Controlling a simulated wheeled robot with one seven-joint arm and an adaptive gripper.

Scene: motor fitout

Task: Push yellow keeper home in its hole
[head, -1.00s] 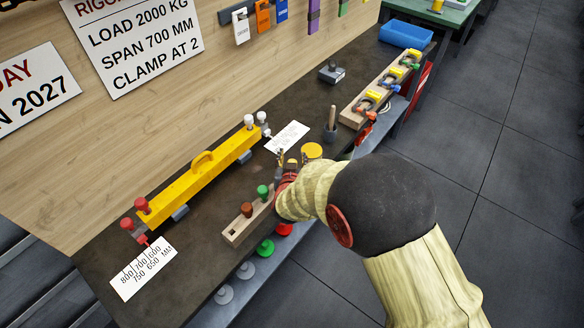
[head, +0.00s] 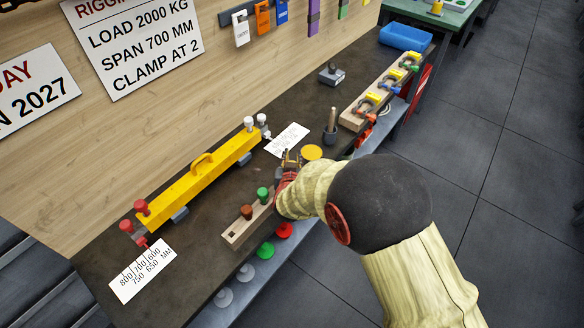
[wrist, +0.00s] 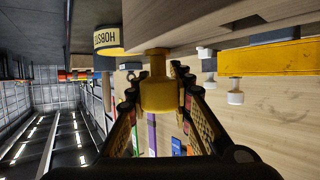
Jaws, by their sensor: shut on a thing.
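The yellow keeper (wrist: 160,93) is a knob with a narrower stem. It sits between the fingertips of my gripper (wrist: 158,92), which is shut on it. In the wrist view its stem points up to the edge of the pale wooden block (wrist: 225,28). I cannot tell how deep the stem sits in the hole. In the head view my gripper (head: 290,160) is at the far end of the wooden block (head: 236,233), and my wrist hides that end. A brown keeper (head: 247,211) and a green keeper (head: 262,194) stand upright in the block.
A yellow beam (head: 190,184) lies behind the block. A round yellow-topped thing (head: 312,152) and a dark pot (head: 330,137) stand just beyond my gripper. A white card (head: 287,139) lies nearby. Another wooden block with clamps (head: 353,114) is farther along the bench.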

